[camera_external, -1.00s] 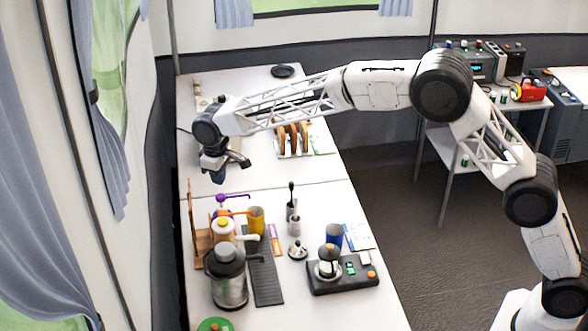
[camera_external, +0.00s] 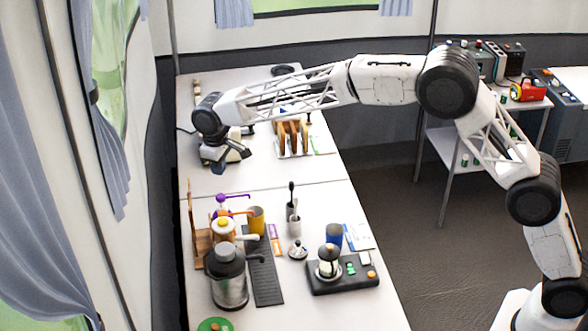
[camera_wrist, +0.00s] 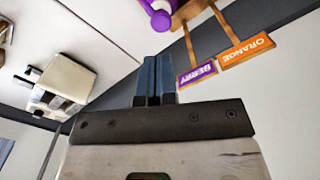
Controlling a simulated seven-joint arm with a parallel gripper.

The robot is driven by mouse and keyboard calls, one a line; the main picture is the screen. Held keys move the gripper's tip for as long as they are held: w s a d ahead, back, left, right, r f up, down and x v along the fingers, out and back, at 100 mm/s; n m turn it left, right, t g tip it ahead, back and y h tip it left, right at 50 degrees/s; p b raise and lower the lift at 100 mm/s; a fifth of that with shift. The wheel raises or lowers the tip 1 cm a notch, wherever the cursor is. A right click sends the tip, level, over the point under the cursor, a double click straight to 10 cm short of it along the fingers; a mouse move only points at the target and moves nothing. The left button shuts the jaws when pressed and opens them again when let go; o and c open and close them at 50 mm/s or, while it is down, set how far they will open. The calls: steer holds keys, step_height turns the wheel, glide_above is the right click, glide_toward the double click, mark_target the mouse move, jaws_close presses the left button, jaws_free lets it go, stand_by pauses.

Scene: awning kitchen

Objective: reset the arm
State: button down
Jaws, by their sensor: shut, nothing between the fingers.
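My gripper (camera_external: 221,168) hangs over the far left part of the long white table in the external view, at the end of my outstretched arm. It is empty. In the wrist view its blue fingers (camera_wrist: 154,80) are pressed together with nothing between them. A cream appliance (camera_wrist: 62,82) shows left of the fingers in the wrist view. It is partly hidden behind my wrist in the external view.
A toast rack (camera_external: 291,137) stands right of my gripper. A purple spout (camera_wrist: 158,17), a BERRY sign (camera_wrist: 197,75) and an ORANGE sign (camera_wrist: 246,50) show in the wrist view. A steel canister (camera_external: 228,280) and black scale (camera_external: 343,275) stand nearer the camera.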

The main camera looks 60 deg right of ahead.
steer(key=s+d+r+m, duration=0.1)
steer(key=s+d+r, duration=0.45)
steer(key=s, duration=0.55)
steer(key=s+d+r+t, duration=0.1)
steer(key=s+d+r, duration=0.45)
steer(key=s, duration=0.55)
steer(key=s+d+r+m, duration=0.1)
steer(key=s+d+r, duration=0.5)
steer(key=s, duration=0.5)
steer(key=s+d+f, duration=0.2)
steer(key=s, duration=1)
steer(key=s+d+f+t, duration=0.1)
steer(key=s+d+f, duration=0.1)
steer(key=s, duration=1.1)
steer(key=s+d+f+m, duration=0.1)
steer(key=s+d+f, duration=0.1)
steer(key=s, duration=1)
steer(key=shift+s+d+f+t, duration=0.25)
steer(key=shift+s+d+t, duration=0.05)
steer(key=shift+s, duration=0.1)
